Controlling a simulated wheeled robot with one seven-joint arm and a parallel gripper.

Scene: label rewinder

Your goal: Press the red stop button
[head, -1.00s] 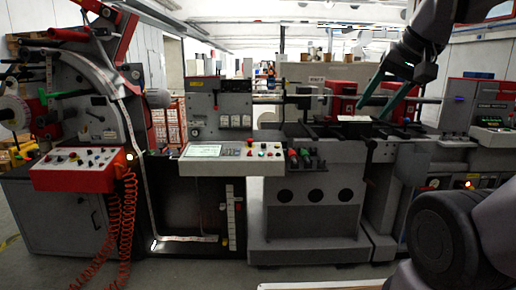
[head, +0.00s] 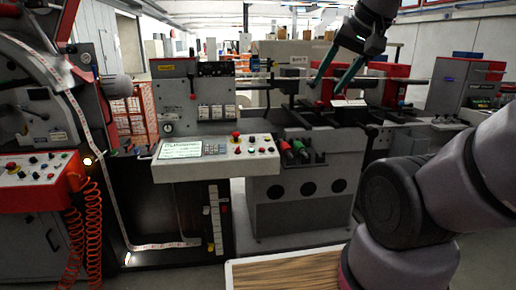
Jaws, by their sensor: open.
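A red mushroom-shaped button (head: 235,137) stands on the white sloped control panel (head: 215,165) in the middle of the head view. It sits on the panel's upper part, right of a lit screen (head: 180,149), with small buttons around it. My gripper (head: 325,90) is at the upper right of the button in the picture, with its two teal fingers apart and nothing between them. It hangs in the air, clear of the panel. Another red button (head: 11,166) shows on the red control box (head: 38,182) at the left.
Orange coiled cables (head: 85,240) hang from the red box. Red and green handled items (head: 295,150) sit in a holder just right of the panel. A wood-topped surface (head: 285,272) lies at the bottom, near my arm. Machine rollers and red blocks stand behind the gripper.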

